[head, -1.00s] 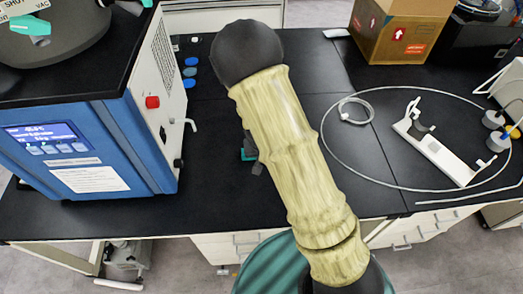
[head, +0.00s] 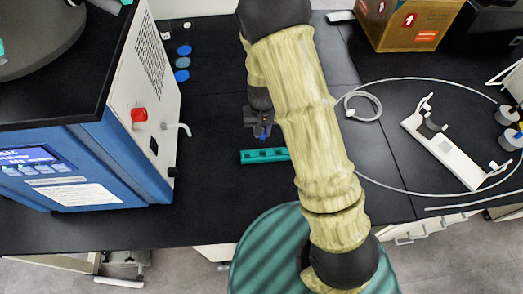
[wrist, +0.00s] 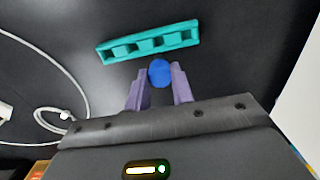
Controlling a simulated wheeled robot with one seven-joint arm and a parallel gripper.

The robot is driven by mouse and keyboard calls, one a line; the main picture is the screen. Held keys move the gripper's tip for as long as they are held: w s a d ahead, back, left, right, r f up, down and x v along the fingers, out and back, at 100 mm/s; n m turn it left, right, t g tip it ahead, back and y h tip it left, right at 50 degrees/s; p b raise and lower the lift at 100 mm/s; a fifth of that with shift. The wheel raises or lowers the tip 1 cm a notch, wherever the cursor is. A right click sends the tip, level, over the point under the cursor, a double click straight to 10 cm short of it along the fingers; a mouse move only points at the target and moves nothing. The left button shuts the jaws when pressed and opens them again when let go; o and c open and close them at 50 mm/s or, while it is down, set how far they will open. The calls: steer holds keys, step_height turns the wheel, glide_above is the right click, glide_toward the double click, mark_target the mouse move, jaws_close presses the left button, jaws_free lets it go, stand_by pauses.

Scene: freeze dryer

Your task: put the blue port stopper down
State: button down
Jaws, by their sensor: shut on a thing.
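The blue port stopper (wrist: 159,72) is held between the two fingertips of my gripper (wrist: 160,88) in the wrist view. A teal rack with several slots (head: 264,155) lies on the black bench close to the gripper. In the wrist view the rack (wrist: 148,42) lies just beyond the stopper, which appears apart from it. The stopper's height above the bench is hard to tell.
The blue freeze dryer (head: 90,150) with a red knob stands at the left. Several blue round pieces (head: 183,62) lie behind it. A coiled tube (head: 362,106), a white bracket (head: 445,148) and a cardboard box (head: 405,25) are at the right. Black bench around the rack is clear.

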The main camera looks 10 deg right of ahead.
mark_target(262, 142)
steer(key=shift+s, duration=0.15)
steer(key=shift+f+p, duration=0.6)
steer(key=shift+f, duration=2.3)
steer(key=shift+f+p, duration=0.55)
steer(key=shift+f, duration=1.5)
steer(key=shift+f, duration=0.2)
steer(key=c, duration=1.2)
jaws_free()
steer(key=shift+r, duration=0.1)
